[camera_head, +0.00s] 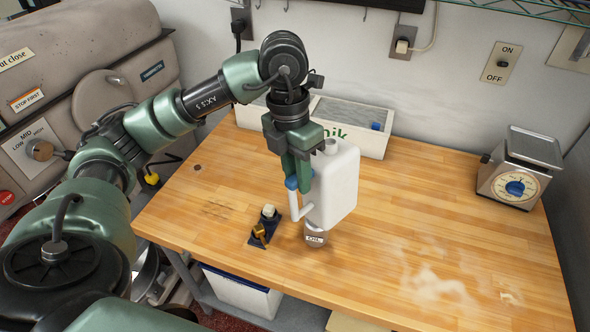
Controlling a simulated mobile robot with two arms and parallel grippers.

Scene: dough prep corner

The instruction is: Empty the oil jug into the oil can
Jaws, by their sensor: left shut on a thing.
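My left gripper (298,174) is shut on the white oil jug (337,185), at the jug's left side. The small metal oil can (315,238), labelled OIL, stands on the table just below the jug in the picture. The jug hides the can's top, and the gap between them is unclear. My right gripper is out of view.
A dark item with a yellow part and pale top (264,228) sits left of the can on the wooden table (430,200). A planter-like white box (350,127) stands behind, a scale (520,168) at right. Flour marks (437,285) lie at front right. The table's middle right is clear.

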